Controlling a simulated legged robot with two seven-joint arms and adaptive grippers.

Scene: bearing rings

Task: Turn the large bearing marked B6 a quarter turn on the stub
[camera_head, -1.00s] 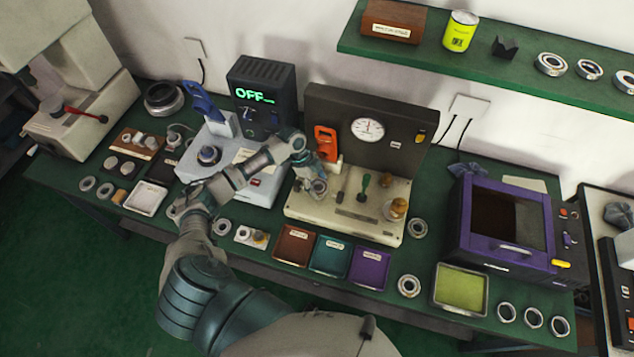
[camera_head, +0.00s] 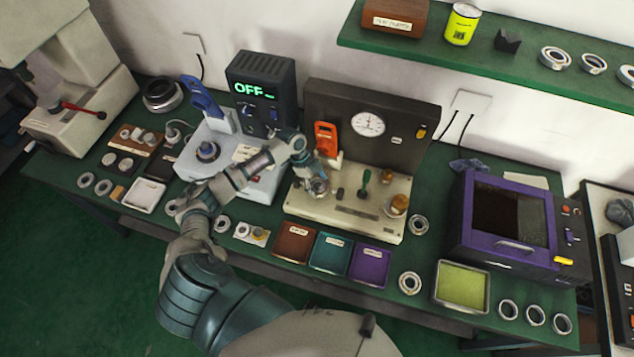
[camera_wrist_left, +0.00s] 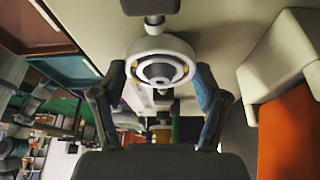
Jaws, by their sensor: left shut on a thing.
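The large bearing (camera_wrist_left: 181,45) is a pale metal ring with a dark centre, seen nearly face-on in the wrist view. My left gripper (camera_wrist_left: 161,80) has one finger on each side of it and is shut on its rim. In the head view the left gripper (camera_head: 315,183) is at the left part of the cream test fixture (camera_head: 345,224), below the orange handle, and largely covers the bearing there. No B6 mark can be read. The stub is hidden behind the bearing, so how it sits on it cannot be told. My right gripper is not in view.
The orange handle (camera_head: 325,137) stands close by the gripper. A green-topped lever (camera_head: 365,180) and a brass-coloured knob (camera_head: 399,204) are on the fixture to the right. Brown (camera_head: 293,243), teal (camera_head: 329,253) and purple (camera_head: 370,265) trays lie in front.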

